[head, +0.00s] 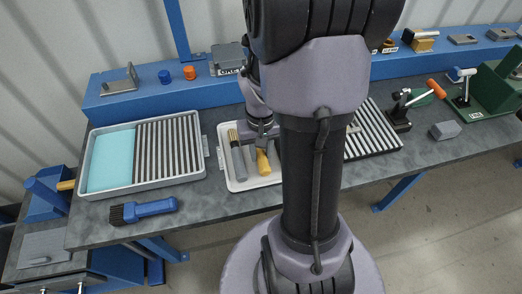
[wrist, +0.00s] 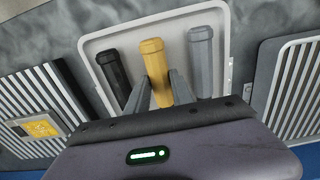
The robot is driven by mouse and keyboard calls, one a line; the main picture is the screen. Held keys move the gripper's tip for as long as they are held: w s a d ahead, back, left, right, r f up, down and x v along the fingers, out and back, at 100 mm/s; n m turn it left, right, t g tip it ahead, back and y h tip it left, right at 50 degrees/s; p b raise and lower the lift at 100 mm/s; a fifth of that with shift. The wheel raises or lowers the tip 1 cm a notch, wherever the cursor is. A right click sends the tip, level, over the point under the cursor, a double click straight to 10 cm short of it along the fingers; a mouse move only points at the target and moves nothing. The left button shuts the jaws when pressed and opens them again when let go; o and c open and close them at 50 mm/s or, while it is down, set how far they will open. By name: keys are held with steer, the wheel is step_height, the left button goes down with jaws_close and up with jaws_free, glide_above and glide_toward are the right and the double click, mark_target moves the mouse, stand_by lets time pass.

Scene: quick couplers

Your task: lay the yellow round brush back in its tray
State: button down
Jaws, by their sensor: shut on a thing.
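The yellow round brush (wrist: 153,65) shows its handle between the two fingers of my gripper (wrist: 160,84) in the wrist view. My gripper is shut on it. In the head view the yellow brush (head: 263,162) is below my gripper (head: 261,141), over the white tray (head: 227,172). The tray's rim also shows in the wrist view (wrist: 92,45). A black-handled brush (wrist: 114,70) and a grey-handled brush (wrist: 201,55) lie in the tray on either side of the yellow one. I cannot tell whether the yellow brush touches the tray floor. Its bristle end is hidden.
A grey tray with a turquoise pad (head: 110,160) and a slatted rack (head: 168,146) stands left of the white tray. A blue brush (head: 143,210) lies near the bench's front edge. Another slatted rack (head: 373,135) and a toggle clamp (head: 398,110) are to the right.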

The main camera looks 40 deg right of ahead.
steer(key=shift+f, duration=0.35)
steer(key=c, duration=1)
jaws_free()
steer(key=shift+c, duration=0.2)
step_height(320, 180, up, 18)
steer(key=p, duration=0.7)
steer(key=shift+f+p, duration=0.2)
steer(key=shift+p, duration=0.1)
steer(key=shift+a, duration=0.1)
